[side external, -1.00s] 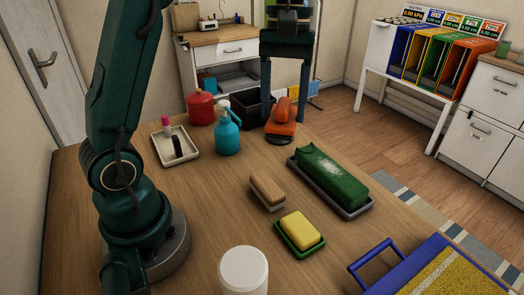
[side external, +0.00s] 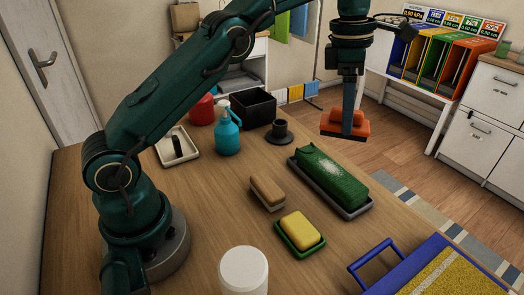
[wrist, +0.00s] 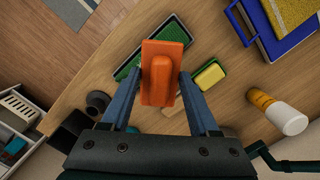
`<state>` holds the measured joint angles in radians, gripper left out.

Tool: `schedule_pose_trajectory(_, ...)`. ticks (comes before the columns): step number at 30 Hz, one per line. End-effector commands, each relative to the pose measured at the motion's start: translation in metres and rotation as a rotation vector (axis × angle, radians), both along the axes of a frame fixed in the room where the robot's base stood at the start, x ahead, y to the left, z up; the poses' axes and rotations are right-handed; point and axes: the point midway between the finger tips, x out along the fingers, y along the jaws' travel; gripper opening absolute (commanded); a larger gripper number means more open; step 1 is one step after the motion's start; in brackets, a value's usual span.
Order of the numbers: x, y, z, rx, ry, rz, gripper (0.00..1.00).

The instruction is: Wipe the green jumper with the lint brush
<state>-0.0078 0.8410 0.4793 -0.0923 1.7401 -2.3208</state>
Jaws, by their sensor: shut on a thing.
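The lint brush (side external: 344,123) is orange with a raised handle and a flat pad. My gripper (side external: 348,112) is shut on its handle and holds it in the air, above and beyond the green jumper. In the wrist view the brush (wrist: 160,72) sits between the two fingers and hides part of the jumper. The green jumper (side external: 328,180) is folded into a long block with a pale patch of lint on top. It lies on a grey tray (side external: 355,212) and also shows in the wrist view (wrist: 171,32). The brush and jumper are apart.
The black round brush stand (side external: 279,131) is empty. A beige-topped brush (side external: 267,190) and a yellow sponge on a green tray (side external: 300,230) lie near the jumper. A teal spray bottle (side external: 227,132), black bin (side external: 253,107) and white-lidded bottle (side external: 243,270) stand on the table.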

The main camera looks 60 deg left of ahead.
Motion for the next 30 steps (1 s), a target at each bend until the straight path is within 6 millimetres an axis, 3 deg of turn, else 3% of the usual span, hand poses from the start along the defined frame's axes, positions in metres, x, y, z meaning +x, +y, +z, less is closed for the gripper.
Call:
schedule_pose_trajectory(6, 0.007, -0.012, -0.014, 0.000, 0.003, -0.003, 0.00)
schedule_pose_trajectory(23, 0.007, -0.018, -0.032, 0.000, 0.002, -0.020, 0.00)
schedule_pose_trajectory(30, 0.006, -0.017, -0.055, 0.000, 0.005, -0.021, 0.00)
